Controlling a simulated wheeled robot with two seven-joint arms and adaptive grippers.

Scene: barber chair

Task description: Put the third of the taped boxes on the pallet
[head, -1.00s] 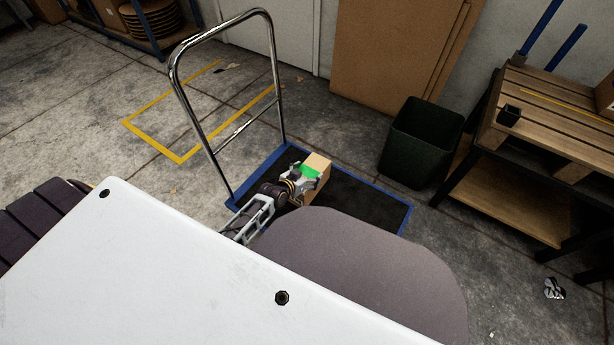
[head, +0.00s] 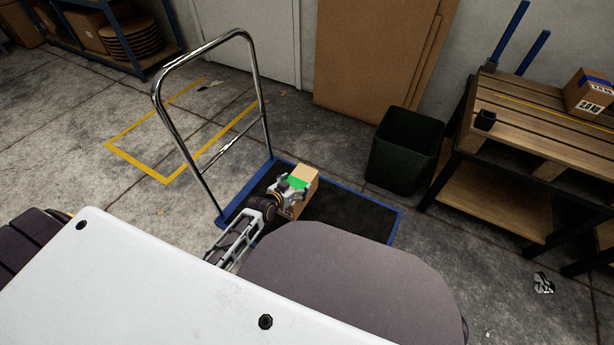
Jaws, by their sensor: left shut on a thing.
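A small cardboard box (head: 307,187) with green tape on it is held by my left gripper (head: 295,186), which is shut on it. The box shows over the dark deck of a blue-edged trolley (head: 348,212); I cannot tell whether it touches the deck. The slatted wooden pallet (head: 530,117) lies on a dark-framed bench at the right. A taped cardboard box (head: 588,93) with blue tape and printed marks sits on the pallet near the right picture edge. My right gripper is not in view.
The trolley's chrome handle (head: 262,98) rises at its left end. A dark green bin (head: 403,150) stands between trolley and bench. Blue posts (head: 508,38) stand behind the pallet.

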